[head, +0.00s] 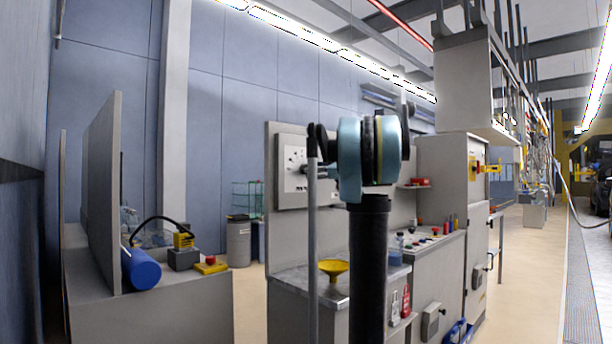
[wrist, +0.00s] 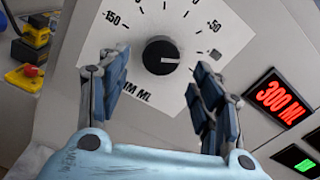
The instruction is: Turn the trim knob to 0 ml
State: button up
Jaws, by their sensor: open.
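The trim knob (wrist: 160,55) is a round black knob on a white dial plate (wrist: 185,95) in the wrist view. Its pale pointer line points right. Tick marks and numbers ring it, with -150 at upper left and a 50 label at upper right; the top of the scale is cut off. The lettering below is partly hidden by a finger. My gripper (wrist: 160,75) is open, its blue-padded fingers apart on the left and right of the knob; I cannot tell if they touch the panel. In the head view the dial panel (head: 292,165) is partly behind my arm.
A red display (wrist: 279,98) reads 300 ML right of the dial, with a green display (wrist: 297,157) below it. A yellow funnel (head: 333,267) is on the counter (head: 292,277) below the panel. A red button box (head: 211,265) and blue cylinder (head: 140,268) are at left.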

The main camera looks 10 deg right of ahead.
jog(key=shift+x, duration=2.95)
jog(key=c, duration=1.1)
jog(key=shift+o, duration=0.2)
